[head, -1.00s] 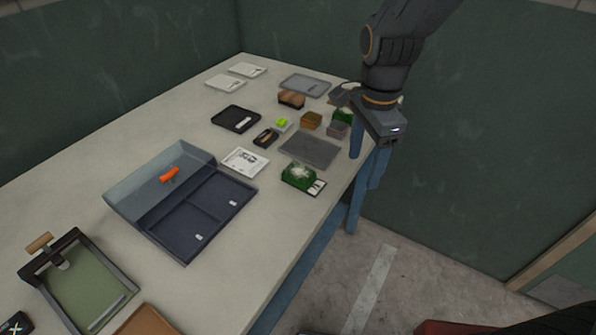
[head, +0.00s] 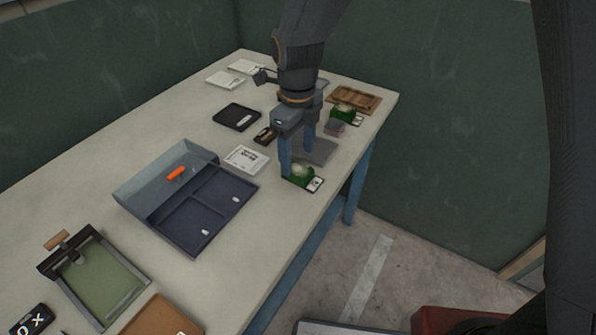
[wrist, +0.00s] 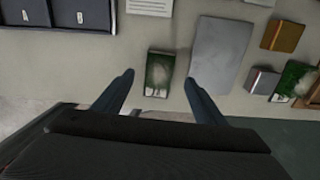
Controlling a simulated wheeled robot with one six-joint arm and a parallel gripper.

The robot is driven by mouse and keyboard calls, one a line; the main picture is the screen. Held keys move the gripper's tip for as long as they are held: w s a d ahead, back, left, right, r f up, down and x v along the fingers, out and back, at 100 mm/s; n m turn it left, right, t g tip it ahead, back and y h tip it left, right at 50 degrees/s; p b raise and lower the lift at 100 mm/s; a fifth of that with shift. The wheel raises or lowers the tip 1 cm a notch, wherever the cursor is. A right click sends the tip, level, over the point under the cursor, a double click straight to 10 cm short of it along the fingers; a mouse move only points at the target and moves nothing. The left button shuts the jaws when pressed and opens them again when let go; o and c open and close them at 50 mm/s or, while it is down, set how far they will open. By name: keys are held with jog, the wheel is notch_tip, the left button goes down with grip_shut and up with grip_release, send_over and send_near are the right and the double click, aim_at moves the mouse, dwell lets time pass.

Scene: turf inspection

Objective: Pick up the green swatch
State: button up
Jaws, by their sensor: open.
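A green swatch (head: 297,183) with a pale patch and a white label end lies near the table's front edge. In the wrist view this green swatch (wrist: 159,68) lies between and a little beyond my fingertips, touching neither as far as I can see. My gripper (head: 298,162) is open, pointing down over the swatch, its blue fingers apart. It also shows in the wrist view (wrist: 159,78), empty. A second green swatch (head: 345,109) lies farther back, near the right end of the table; it shows at the right of the wrist view (wrist: 290,76).
A grey flat plate (head: 322,150) lies just behind the near swatch. A dark divided tray (head: 170,222) stands to the left, with a white printed card (head: 247,159) between. A wooden slatted piece (head: 354,98) lies at the back right.

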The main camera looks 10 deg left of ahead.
aim_at(299, 170)
jog(key=shift+s+d+f+p, duration=0.1)
jog(key=shift+f+p, duration=0.2)
jog(key=shift+f, duration=0.8)
jog(key=shift+s+d+f+p, duration=0.1)
jog(key=shift+f+p, duration=0.2)
jog(key=shift+f, duration=0.8)
jog(key=c, duration=1.1)
